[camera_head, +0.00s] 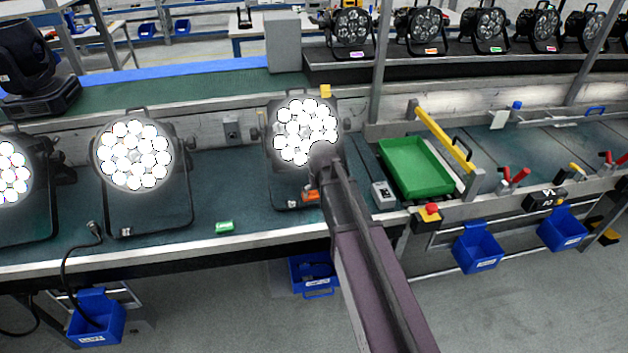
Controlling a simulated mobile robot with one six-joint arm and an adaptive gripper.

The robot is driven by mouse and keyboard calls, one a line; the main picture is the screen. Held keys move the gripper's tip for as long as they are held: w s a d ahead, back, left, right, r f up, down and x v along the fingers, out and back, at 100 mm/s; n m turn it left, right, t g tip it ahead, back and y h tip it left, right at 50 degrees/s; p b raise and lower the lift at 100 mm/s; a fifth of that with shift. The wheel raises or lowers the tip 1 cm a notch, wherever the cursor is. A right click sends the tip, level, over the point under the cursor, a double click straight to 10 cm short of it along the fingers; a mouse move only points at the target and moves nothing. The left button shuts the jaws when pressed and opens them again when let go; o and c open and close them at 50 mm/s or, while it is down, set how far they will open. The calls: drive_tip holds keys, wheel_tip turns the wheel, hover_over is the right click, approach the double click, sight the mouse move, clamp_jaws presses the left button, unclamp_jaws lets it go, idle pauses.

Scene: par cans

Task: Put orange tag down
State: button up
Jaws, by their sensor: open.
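The orange tag (310,197) is a small orange piece low in front of the lit middle par can (305,132), close to the can's base plate. My gripper (316,182) is open just above and beside the tag. My own arm covers part of the gripper and of the tag's right side. I cannot tell whether the tag touches a finger or rests fully on the surface.
A green tag (224,227) lies on the bench (250,205) to the left. Another lit par can (135,155) stands further left. A green tray (416,166), a small grey box (383,194) and a red button (431,210) are to the right. Blue bins (477,251) hang below the edge.

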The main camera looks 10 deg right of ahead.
drive_tip(key=s+g, duration=0.2)
drive_tip(key=s, duration=1.5)
drive_tip(key=shift+d+f, duration=0.15)
drive_tip(key=shift+d, duration=0.05)
idle(0.4)
